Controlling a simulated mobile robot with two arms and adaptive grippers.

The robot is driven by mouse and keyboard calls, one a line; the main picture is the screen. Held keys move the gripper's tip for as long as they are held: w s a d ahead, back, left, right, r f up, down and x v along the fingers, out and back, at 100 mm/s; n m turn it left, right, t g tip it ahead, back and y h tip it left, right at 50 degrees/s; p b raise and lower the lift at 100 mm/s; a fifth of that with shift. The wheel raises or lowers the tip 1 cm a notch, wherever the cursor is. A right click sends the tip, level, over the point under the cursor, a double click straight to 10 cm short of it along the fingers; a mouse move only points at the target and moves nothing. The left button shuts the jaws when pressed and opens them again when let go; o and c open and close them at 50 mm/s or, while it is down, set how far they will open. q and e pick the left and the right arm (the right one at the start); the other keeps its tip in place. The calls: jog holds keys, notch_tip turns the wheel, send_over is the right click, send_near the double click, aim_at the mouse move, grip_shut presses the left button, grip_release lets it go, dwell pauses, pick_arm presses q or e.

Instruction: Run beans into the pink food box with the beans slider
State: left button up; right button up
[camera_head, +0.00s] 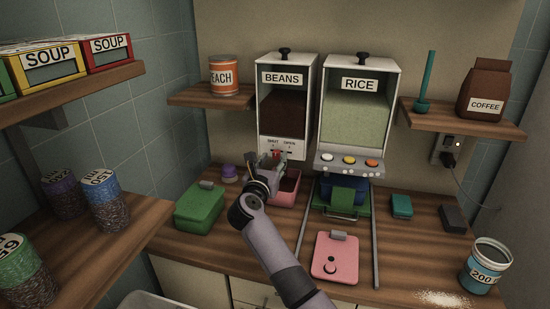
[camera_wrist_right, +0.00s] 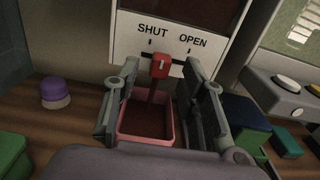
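The pink food box (camera_wrist_right: 137,139) stands under the beans dispenser (camera_head: 286,60) and also shows in the head view (camera_head: 282,201). Dark brown beans cover its inside. The red beans slider (camera_wrist_right: 160,66) sits in its slot, nearer the SHUT mark than the OPEN mark. A thin brown streak, apparently falling beans, runs down below it into the box. My right gripper (camera_wrist_right: 155,82) is open, with one finger on each side of the slider and gaps between. It also shows in the head view (camera_head: 272,163), partly hiding the box. My left gripper is not in view.
The rice dispenser (camera_head: 358,105) stands to the right, with a blue box (camera_head: 345,190) under it. A pink lid (camera_head: 335,258) lies in front. A green box (camera_head: 200,207) and purple-topped shaker (camera_head: 230,173) stand left; an open teal can (camera_head: 484,268) stands right near spilled grains.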

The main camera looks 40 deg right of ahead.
jog(key=v, duration=0.9)
jog(key=shift+s+a, duration=0.15)
jog(key=shift+s, duration=0.05)
dwell(0.4)
